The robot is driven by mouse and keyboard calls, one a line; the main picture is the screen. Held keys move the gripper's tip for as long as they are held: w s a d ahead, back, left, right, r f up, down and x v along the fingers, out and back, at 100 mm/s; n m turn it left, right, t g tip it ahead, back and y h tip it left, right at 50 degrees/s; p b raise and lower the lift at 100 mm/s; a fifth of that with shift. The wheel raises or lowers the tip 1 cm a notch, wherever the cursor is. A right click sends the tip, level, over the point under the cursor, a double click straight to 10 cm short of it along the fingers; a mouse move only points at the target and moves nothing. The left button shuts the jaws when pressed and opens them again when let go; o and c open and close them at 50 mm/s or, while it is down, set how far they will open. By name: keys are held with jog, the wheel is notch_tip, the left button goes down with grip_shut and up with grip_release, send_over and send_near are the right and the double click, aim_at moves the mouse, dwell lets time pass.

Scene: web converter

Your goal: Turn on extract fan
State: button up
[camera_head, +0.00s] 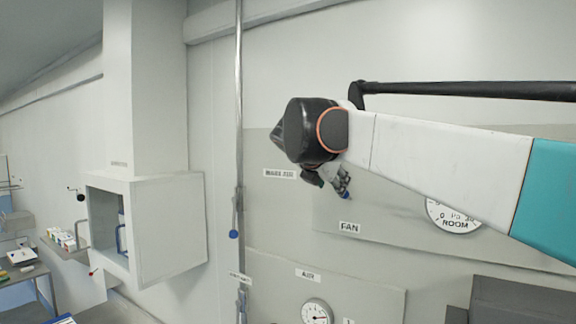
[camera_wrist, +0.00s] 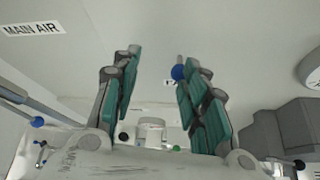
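The FAN label (camera_head: 349,227) is on the grey wall panel, just below my gripper (camera_head: 338,184) in the head view. A blue ball tip (camera_head: 347,195) shows at the gripper's end. In the wrist view, the blue ball (camera_wrist: 178,72) with a short grey stem appears between the fingers of my gripper (camera_wrist: 160,60), close to the right finger. I cannot tell whether they touch. The fingers are spread wide and hold nothing. The fan control's mount is mostly hidden behind the gripper in the head view.
A ROOM dial (camera_head: 452,216) is to the right, partly behind my arm. A vertical pipe (camera_head: 239,120) with a blue-ended lever (camera_head: 233,234) runs left of the panel. A lower gauge (camera_head: 316,312) and a dark grey box (camera_head: 525,300) stand below. A white cabinet (camera_head: 170,230) is at left.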

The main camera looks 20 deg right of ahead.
jog(key=s+a+r, duration=0.2)
jog(key=s+r, duration=0.1)
jog(key=s, duration=0.5)
jog(key=s+a+f+m+y+b, duration=0.3)
jog(key=s+f+m+b, duration=0.4)
jog(key=f+b, duration=0.7)
jog(key=s+a+f+m+g+y+b, duration=0.1)
jog(key=s+a+f+m+y+b, duration=0.2)
jog(key=f+b, duration=1.1)
jog(key=s+a+f+m+y+b, duration=0.2)
jog(key=s+a+f+m+b, duration=0.5)
jog(key=f, duration=4.5)
jog(key=s+m+b, duration=0.5)
jog(key=m+b, duration=0.1)
jog(key=b, duration=0.1)
jog(key=shift+f+g+y, duration=0.2)
jog(key=shift+g+y, duration=0.1)
jog(key=shift+y, duration=0.1)
jog(key=shift+s, duration=0.1)
jog(key=shift+c, duration=0.8)
jog(key=shift+a, duration=0.15)
